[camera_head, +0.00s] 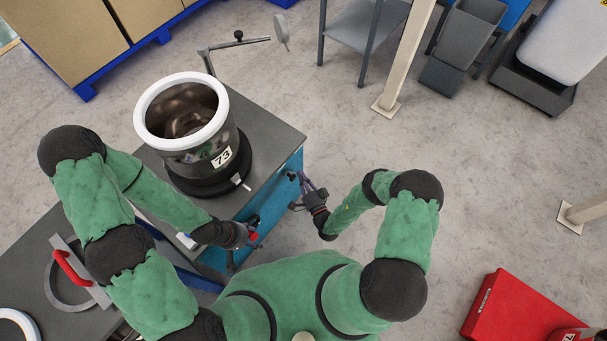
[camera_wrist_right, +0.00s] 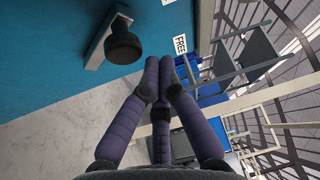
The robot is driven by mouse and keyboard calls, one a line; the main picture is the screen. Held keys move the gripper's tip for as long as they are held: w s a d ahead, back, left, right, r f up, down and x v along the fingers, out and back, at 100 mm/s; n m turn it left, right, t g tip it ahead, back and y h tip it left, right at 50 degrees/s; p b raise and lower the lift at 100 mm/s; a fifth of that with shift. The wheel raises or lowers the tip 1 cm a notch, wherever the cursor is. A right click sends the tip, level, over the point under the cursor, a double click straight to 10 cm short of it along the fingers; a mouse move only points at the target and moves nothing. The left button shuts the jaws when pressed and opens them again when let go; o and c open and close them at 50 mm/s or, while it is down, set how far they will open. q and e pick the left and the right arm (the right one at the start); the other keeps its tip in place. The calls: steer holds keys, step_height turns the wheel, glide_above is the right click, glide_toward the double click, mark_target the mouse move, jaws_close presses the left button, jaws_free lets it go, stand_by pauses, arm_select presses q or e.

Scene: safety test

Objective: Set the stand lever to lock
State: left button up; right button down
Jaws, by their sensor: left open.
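The stand lever (camera_wrist_right: 100,40) is a grey bar with a dark round knob (camera_wrist_right: 124,44) on the stand's blue side panel in the right wrist view. A white FREE label (camera_wrist_right: 180,44) is on the panel edge, right of the knob. In the head view a dark knob (camera_head: 291,175) shows at the stand's right side. My right gripper (camera_head: 313,187) is just right of it; in the right wrist view its fingertips (camera_wrist_right: 167,64) lie close together, apart from the knob, with nothing seen between them. My left gripper (camera_head: 246,235) is open by the stand's front. No lock label is readable.
The stand's grey top (camera_head: 272,133) carries a steel vessel (camera_head: 205,160) with a white rim, marked 73. A bench (camera_head: 90,318) with a red handle (camera_head: 72,268) is at lower left. A red case (camera_head: 510,307) lies at lower right.

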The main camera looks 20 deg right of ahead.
steer(key=shift+s+a, duration=0.15)
steer(key=shift+a, duration=0.1)
stand_by(0.4)
arm_select(q)
steer(key=shift+r, duration=0.1)
arm_select(e)
steer(key=shift+d, duration=0.1)
